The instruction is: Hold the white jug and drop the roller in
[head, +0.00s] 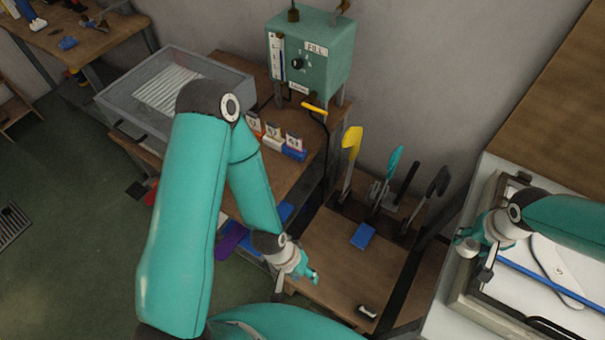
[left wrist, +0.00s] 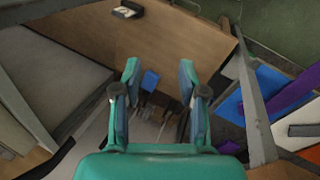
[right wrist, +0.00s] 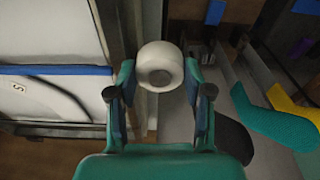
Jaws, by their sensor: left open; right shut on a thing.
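My right gripper (head: 470,240) is shut on a white round thing (right wrist: 160,54) with a round hollow in its end, at the left edge of the white-topped table. The white thing also shows in the head view (head: 467,249). I cannot tell whether it is the jug or the roller. In the right wrist view, the fingers (right wrist: 160,66) stand on both sides of it. My left gripper (head: 311,276) is open and empty above the wooden bench top (left wrist: 185,35); its spread fingers show in the left wrist view (left wrist: 159,68). No second white vessel is clearly visible.
A green fill machine (head: 325,75) and a grey bin (head: 215,75) stand further back. A blue bar (head: 540,275) lies on the right table. The bench's middle is mostly clear.

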